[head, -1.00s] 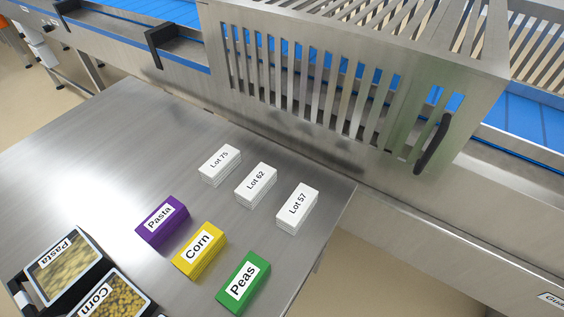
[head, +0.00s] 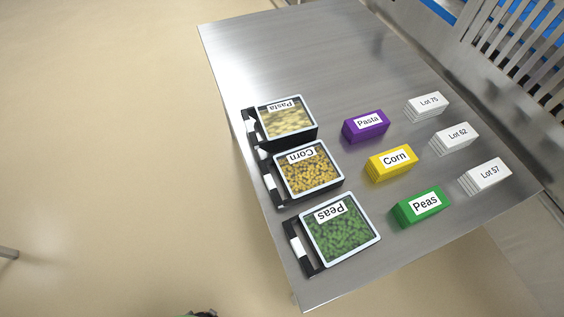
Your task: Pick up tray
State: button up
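Three black trays with clear-topped food inside stand in a row along the left edge of the metal table in the head view. The pasta tray (head: 287,118) is farthest, the corn tray (head: 308,170) is in the middle, and the peas tray (head: 341,231) is nearest. Each has a label on top and a black handle part with a white patch on its left side. My gripper cannot be made out; only a small dark piece shows at the bottom edge of the picture.
The metal table (head: 300,50) is bare at its far end. Purple pasta (head: 366,127), yellow corn (head: 391,163) and green peas (head: 420,207) stacks stand right of the trays. White lot stacks (head: 454,138) stand farther right. The slatted machine (head: 510,50) is at top right. Open floor (head: 120,150) lies left.

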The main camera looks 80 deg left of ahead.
aim_at(306, 172)
jog(key=k+u, duration=0.1)
jog(key=u, duration=1.45)
jog(key=i+j, duration=0.1)
jog(key=j, duration=0.3)
